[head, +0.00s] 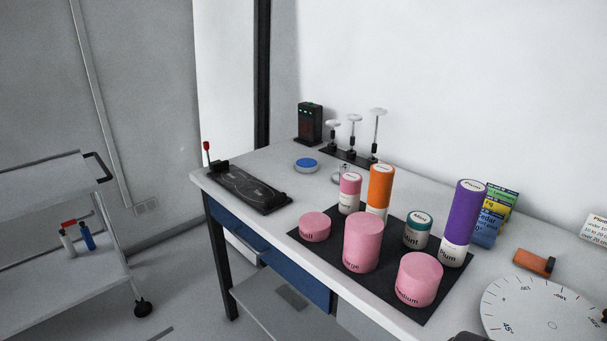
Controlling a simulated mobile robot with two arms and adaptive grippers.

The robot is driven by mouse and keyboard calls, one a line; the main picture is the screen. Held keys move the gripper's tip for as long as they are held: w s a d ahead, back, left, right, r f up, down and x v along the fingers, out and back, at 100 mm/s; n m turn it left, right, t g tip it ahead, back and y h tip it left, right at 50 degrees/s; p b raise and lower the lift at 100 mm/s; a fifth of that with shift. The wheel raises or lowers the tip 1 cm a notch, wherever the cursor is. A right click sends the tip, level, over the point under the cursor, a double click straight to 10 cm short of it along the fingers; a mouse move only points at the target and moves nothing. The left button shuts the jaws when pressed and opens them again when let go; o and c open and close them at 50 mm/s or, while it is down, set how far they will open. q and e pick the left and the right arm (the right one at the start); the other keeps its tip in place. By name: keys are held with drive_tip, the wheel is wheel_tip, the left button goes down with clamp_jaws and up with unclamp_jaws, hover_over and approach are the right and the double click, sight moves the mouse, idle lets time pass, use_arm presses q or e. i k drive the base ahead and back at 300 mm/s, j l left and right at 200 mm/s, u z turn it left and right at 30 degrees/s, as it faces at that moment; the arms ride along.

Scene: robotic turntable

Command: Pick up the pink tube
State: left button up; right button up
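The pink tube (350,194) stands upright at the back left of a black mat (310,241) on the table. It has a pink upper part and a white lower part with a label too small to read. Its base is partly hidden behind the large pink cylinder. The orange tube (381,186) stands close to its right. No gripper can be made out in the head view.
Small (315,227), large (363,243) and medium (419,280) pink cylinders stand in front. A mint jar (418,230) and purple tube (463,222) stand right. A white dial (540,312) lies front right. An unidentified dark shape (468,337) cuts the bottom edge.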

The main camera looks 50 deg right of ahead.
sight(350, 182)
drive_tip(key=i, duration=1.1)
drive_tip(key=i+j+z, duration=0.1)
drive_tip(key=i, duration=1)
